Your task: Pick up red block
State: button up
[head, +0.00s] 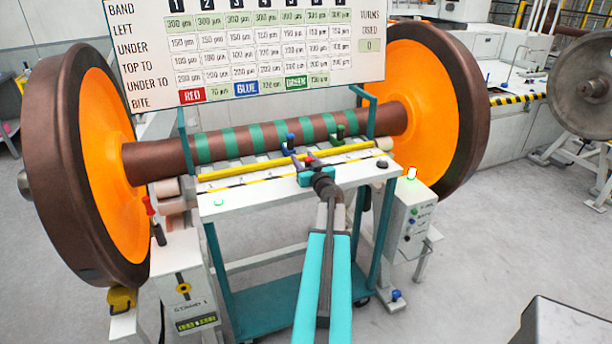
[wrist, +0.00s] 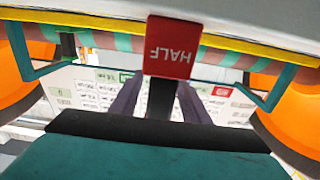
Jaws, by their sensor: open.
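The red block (wrist: 170,47), marked HALF, shows upside down at the top middle of the wrist view, with a dark stem (wrist: 160,98) below it. My gripper's two dark fingers in the wrist view (wrist: 158,92) are open, one on each side of the stem. I cannot tell whether they touch it.
A blue block (head: 290,137) and a green block (head: 340,131) stand close by. Behind them runs the brown axle (head: 160,158) with green bands, between two large orange-faced wheels (head: 118,165). Teal posts (head: 367,130) flank the bench, and a sign board (head: 240,50) hangs above.

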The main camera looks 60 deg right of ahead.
dwell(0.3)
grip_shut()
jog(key=shift+r+p, duration=0.25)
jog(key=shift+p, duration=0.05)
